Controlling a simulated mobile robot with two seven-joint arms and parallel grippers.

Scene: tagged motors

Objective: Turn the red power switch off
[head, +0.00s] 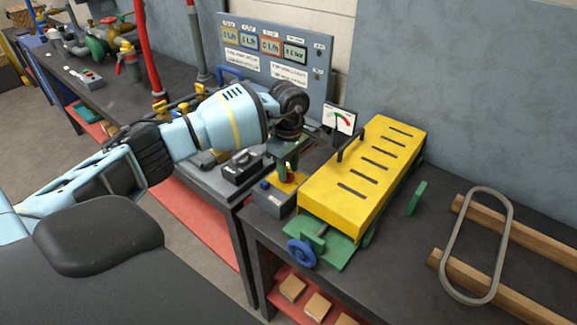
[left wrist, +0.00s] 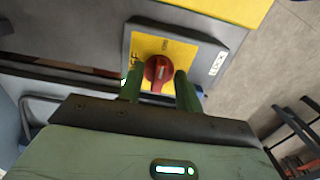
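The red power switch (left wrist: 158,69) is a round rotary knob on a yellow plate (left wrist: 178,47), with a pale mark on its lower edge in the left wrist view. The plate sits on a grey box; partly readable lettering is beside the knob and a "LOCK" label (left wrist: 216,64) is at the right. In the head view the switch box (head: 272,200) stands at the bench edge, left of the yellow machine. My left gripper (left wrist: 159,90) is open, its two green fingers on either side of the knob, with gaps visible. Contact cannot be told. My right gripper is not in view.
The yellow slotted machine (head: 365,170) with a black handle and blue handwheel (head: 301,253) stands right beside the switch box. A small black-topped box (head: 242,166) is to its left. A meter panel (head: 275,55) rises behind. Wooden bars (head: 500,285) lie at the right.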

